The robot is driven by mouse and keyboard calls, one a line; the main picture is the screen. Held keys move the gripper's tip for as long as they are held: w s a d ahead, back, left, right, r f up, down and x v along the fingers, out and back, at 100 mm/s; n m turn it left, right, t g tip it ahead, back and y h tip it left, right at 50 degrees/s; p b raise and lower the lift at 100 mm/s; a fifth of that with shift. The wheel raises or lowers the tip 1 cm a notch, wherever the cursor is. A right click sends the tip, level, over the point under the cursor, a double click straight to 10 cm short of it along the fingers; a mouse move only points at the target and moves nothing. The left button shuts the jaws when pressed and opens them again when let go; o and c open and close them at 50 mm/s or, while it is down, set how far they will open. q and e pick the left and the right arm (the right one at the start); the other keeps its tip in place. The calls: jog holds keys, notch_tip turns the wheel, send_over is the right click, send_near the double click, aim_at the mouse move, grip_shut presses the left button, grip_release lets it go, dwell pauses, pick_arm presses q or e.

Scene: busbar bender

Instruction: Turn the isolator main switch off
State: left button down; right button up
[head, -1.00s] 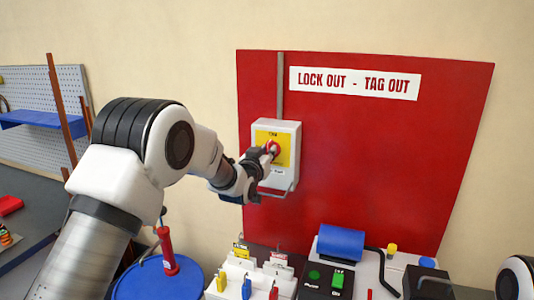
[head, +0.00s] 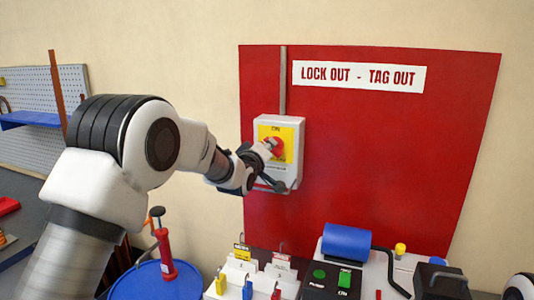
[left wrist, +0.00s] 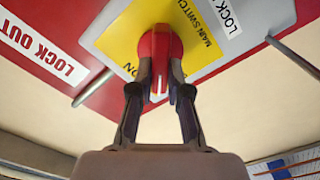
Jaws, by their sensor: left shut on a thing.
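The isolator main switch is a light grey box (head: 290,178) on the red board, with a yellow face plate (head: 289,138) and a red rotary handle (head: 277,147). My left gripper (head: 268,149) reaches it from the left and is shut on the handle. In the left wrist view, the two fingers (left wrist: 161,88) hold the red handle (left wrist: 160,47) from either side. Its white mark points down between the fingers, beside the partly hidden "ON" print. The "MAIN SWITCH" print is on the right of the plate. My right gripper is out of view.
The red board (head: 400,150) carries a "LOCK OUT - TAG OUT" sign (head: 358,76). A grey conduit (head: 283,80) runs up from the switch box. Below stand padlocks on a white holder (head: 235,270), a blue motor (head: 345,242), a push-button box (head: 330,278) and a blue drum (head: 150,285).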

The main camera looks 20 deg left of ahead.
pick_arm(q)
jog(key=n+b, duration=0.2)
jog(key=n, duration=0.6)
jog(key=shift+a+f, duration=0.1)
jog(key=shift+f, duration=0.05)
jog(key=shift+n, duration=0.3)
jog(key=c, duration=1.1)
grip_release()
jog(key=shift+w, duration=0.15)
jog(key=shift+c, duration=0.2)
jog(key=shift+w+d+f, duration=0.15)
jog(key=shift+w+d, duration=0.05)
jog(key=shift+d, duration=0.15)
jog(key=s, duration=1.2)
jog(key=shift+a, duration=0.2)
